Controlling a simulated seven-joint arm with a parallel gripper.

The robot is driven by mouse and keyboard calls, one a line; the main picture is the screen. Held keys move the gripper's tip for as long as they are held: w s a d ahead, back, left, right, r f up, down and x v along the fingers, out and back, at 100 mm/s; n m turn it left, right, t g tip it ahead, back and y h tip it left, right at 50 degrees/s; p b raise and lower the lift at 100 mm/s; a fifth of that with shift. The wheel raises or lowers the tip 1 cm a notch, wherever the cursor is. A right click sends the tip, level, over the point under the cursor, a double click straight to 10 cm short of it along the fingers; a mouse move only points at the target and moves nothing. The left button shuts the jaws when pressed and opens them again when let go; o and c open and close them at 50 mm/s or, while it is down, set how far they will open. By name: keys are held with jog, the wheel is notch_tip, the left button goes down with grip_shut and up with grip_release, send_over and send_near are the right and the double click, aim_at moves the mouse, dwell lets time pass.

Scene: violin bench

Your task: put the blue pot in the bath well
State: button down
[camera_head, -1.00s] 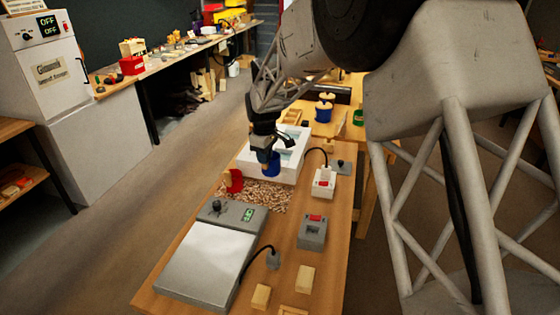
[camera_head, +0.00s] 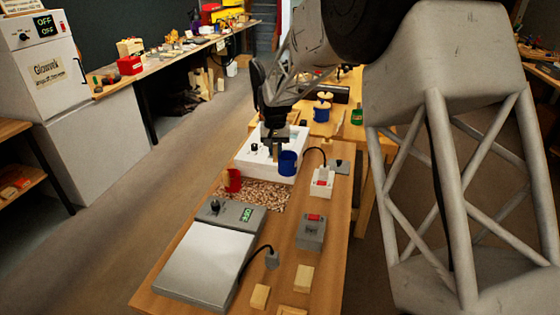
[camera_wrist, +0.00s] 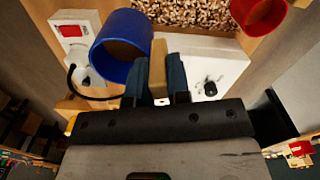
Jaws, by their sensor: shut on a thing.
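The blue pot (camera_head: 288,163) hangs at my gripper, near the front right part of the white bath (camera_head: 250,159) in the head view. In the wrist view the blue pot (camera_wrist: 122,42) is tilted beside my fingers, with its round opening showing. My gripper (camera_wrist: 163,75) is shut on the pot's tan handle (camera_wrist: 158,66). In the head view my gripper (camera_head: 274,150) is in front of the bath's top and hides much of its well area. The white bath (camera_wrist: 205,55) with a black knob shows below my fingers in the wrist view.
A red pot (camera_head: 233,181) stands by the wood chips (camera_head: 262,196) in front of the bath. A white switch box (camera_head: 322,182) with a cable is right of it. A grey plate unit (camera_head: 205,262) and a grey box (camera_head: 310,232) are nearer.

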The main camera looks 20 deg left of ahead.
jog(key=shift+w+d+m, duration=0.2)
jog(key=shift+w+m, duration=0.05)
jog(key=shift+m, duration=0.5)
jog(key=shift+w+d+m, duration=0.2)
jog(key=shift+m, duration=0.55)
jog(key=shift+w, duration=0.15)
jog(key=w+a+f, duration=0.1)
jog(key=w+a, duration=0.6)
jog(key=w, duration=0.6)
jog(key=shift+w+f, duration=0.2)
jog(key=shift+a, duration=0.1)
jog(key=shift+w+a+f, duration=0.1)
jog(key=shift+w+f, duration=0.05)
jog(key=shift+f, duration=0.75)
jog(key=shift+w+a+f, duration=0.1)
jog(key=shift+f, duration=0.8)
jog(key=shift+f, duration=0.1)
